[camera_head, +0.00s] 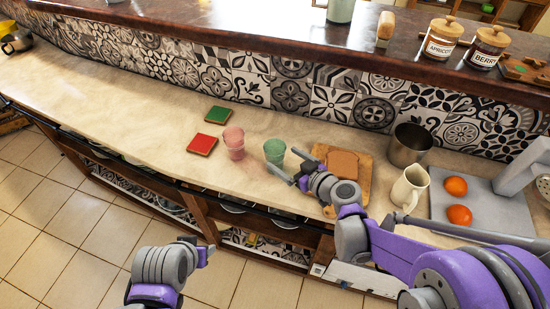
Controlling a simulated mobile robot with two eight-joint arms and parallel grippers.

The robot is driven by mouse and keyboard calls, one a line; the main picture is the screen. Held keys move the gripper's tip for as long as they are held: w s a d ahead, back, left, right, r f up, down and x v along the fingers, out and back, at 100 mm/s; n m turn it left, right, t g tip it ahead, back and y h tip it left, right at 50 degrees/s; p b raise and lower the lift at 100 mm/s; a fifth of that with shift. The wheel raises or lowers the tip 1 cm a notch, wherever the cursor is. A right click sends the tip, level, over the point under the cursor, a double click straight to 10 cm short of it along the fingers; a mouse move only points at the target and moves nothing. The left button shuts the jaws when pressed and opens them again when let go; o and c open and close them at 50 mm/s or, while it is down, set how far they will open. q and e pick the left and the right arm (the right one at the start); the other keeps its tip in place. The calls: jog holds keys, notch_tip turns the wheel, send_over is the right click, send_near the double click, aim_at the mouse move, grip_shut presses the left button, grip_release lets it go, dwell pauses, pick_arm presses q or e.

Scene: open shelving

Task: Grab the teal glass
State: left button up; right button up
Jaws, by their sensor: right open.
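The teal glass (274,150) stands upright on the beige counter (130,88), just right of a pink glass (234,141). My right gripper (284,164) is open, its fingers close to the right and near side of the teal glass. Nothing shows between its fingers, and I cannot tell whether a finger touches the glass. My left arm (165,265) shows at the bottom, low in front of the counter; its fingertips are not clearly visible.
Red (202,144) and green (217,115) coasters lie left of the glasses. A wooden board (364,172) with bread (342,164), a metal cup (409,146), a cream jug (409,187) and a grey tray (484,192) with two oranges stand to the right.

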aim_at(270, 149)
jog(key=x, duration=0.5)
jog(key=shift+w+a+f, duration=0.15)
jog(key=shift+w+a, duration=0.05)
jog(key=shift+w, duration=0.1)
jog(key=c, duration=1.3)
jog(key=shift+c, duration=0.2)
